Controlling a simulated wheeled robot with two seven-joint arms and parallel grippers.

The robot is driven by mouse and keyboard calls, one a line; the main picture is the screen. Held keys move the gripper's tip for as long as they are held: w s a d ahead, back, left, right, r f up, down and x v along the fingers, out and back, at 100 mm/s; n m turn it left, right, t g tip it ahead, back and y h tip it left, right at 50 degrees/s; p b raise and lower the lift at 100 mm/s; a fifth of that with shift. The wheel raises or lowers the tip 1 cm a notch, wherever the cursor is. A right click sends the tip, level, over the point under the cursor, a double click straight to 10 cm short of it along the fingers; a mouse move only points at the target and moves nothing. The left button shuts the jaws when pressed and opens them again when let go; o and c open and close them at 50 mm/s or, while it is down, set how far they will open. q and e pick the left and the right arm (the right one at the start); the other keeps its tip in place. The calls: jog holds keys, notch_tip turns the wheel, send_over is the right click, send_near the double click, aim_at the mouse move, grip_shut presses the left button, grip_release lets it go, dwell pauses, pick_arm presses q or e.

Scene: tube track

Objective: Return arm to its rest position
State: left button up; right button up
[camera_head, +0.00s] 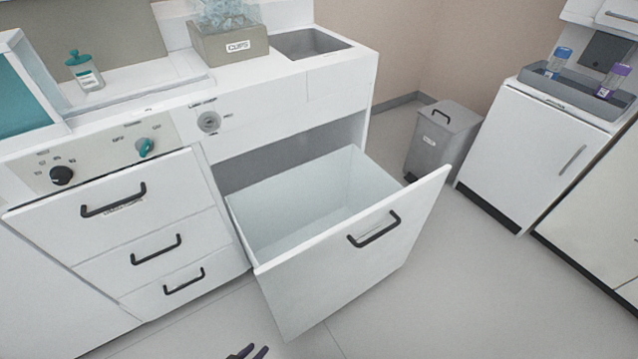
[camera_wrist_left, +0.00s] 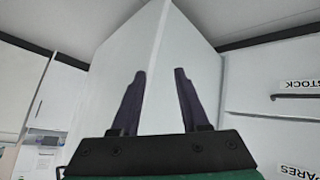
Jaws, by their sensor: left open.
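My left gripper (camera_head: 247,352) shows only as dark fingertips at the bottom edge of the head view, in front of and below the open drawer. In the left wrist view its two dark fingers (camera_wrist_left: 158,75) stand apart with nothing between them. A white corner or edge (camera_wrist_left: 165,45) rises behind them; I cannot tell how far away it is. The drawer (camera_head: 345,270) is pulled out and looks empty, with a black handle (camera_head: 374,229) on its front. My right gripper is not in view.
Three shut drawers (camera_head: 125,235) are left of the open one. A grey bin (camera_head: 441,140) stands behind, and a white cabinet (camera_head: 525,150) with a grey tray (camera_head: 570,95) is at right. Floor (camera_head: 470,290) right of the drawer is clear. The wrist view shows a labelled front (camera_wrist_left: 270,125).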

pick_arm(q)
jog(key=s+a+f+m+g+y, duration=0.1)
jog(key=s+a+f+g+y, duration=0.15)
jog(key=s+a+f, duration=0.35)
jog(key=s+a+f+g+y, duration=0.15)
jog(key=s+f+g, duration=0.25)
jog(key=s, duration=0.5)
notch_tip(320, 180, up, 14)
jog(key=s+p, duration=0.1)
jog(key=p, duration=1.3)
jog(key=shift+s+a+f+m+g, duration=0.2)
jog(key=shift+s+f+m+g, duration=0.05)
jog(key=shift+m+g, duration=0.1)
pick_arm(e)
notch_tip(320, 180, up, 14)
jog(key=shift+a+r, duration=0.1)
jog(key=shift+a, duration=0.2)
